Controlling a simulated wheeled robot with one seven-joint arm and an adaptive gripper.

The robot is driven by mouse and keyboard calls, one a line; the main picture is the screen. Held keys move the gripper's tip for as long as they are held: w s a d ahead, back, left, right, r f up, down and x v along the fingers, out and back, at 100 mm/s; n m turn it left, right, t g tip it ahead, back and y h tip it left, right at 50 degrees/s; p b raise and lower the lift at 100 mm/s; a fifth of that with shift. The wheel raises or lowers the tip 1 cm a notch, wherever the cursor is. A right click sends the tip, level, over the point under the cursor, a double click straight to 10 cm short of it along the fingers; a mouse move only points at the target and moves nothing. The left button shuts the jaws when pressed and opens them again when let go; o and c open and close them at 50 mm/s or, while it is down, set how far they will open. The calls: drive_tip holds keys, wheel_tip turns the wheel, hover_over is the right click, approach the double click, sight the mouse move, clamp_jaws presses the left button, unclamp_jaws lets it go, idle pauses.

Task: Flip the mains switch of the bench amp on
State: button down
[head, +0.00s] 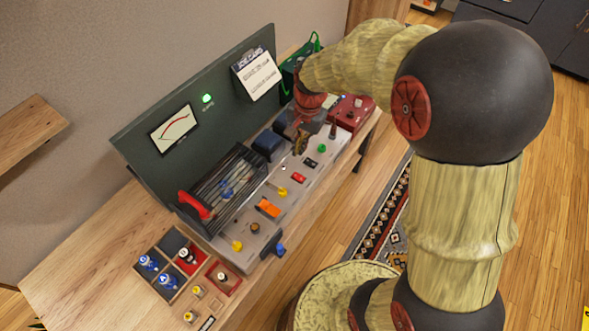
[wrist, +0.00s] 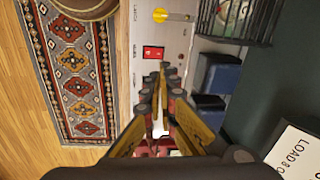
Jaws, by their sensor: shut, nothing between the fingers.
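The bench amp has a grey control deck (head: 246,213) in front of a dark green upright panel (head: 225,88). A red rocker switch (head: 299,178) sits on the deck, and it also shows in the wrist view (wrist: 153,53) just beyond my fingertips. Its label is too small to read, so I cannot confirm that it is the mains switch, nor tell which way it is tipped. My gripper (head: 301,146) is shut and empty above the deck, near the red rocker. Its fingertips (wrist: 162,68) meet in the wrist view, apart from the rocker as far as I can tell.
A yellow control (head: 282,191), a green knob (head: 322,148) and an orange part (head: 268,208) are on the deck. A green lamp (head: 207,98) glows beside the meter (head: 173,129). Dark blue blocks (head: 268,144) stand behind. A divided wooden tray (head: 157,287) is at the near end.

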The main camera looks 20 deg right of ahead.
sight(293, 175)
drive_tip(key=shift+w+r+m, duration=0.15)
drive_tip(key=shift+w+m, duration=0.1)
drive_tip(key=shift+m, duration=0.45)
drive_tip(key=f+b, duration=0.1)
drive_tip(key=f, duration=0.3)
drive_tip(key=f+b, duration=0.1)
drive_tip(key=f, duration=0.4)
drive_tip(key=w+a+f+b, duration=0.1)
drive_tip(key=f+b, duration=0.1)
drive_tip(key=f, duration=0.2)
drive_tip(key=shift+w+f, duration=0.1)
drive_tip(key=shift+f, duration=0.35)
drive_tip(key=shift+w+f, duration=0.25)
drive_tip(key=shift+f, duration=0.15)
drive_tip(key=shift+s, duration=0.15)
drive_tip(key=shift+s+d+r+p, duration=0.35)
drive_tip(key=shift+s+p, duration=0.15)
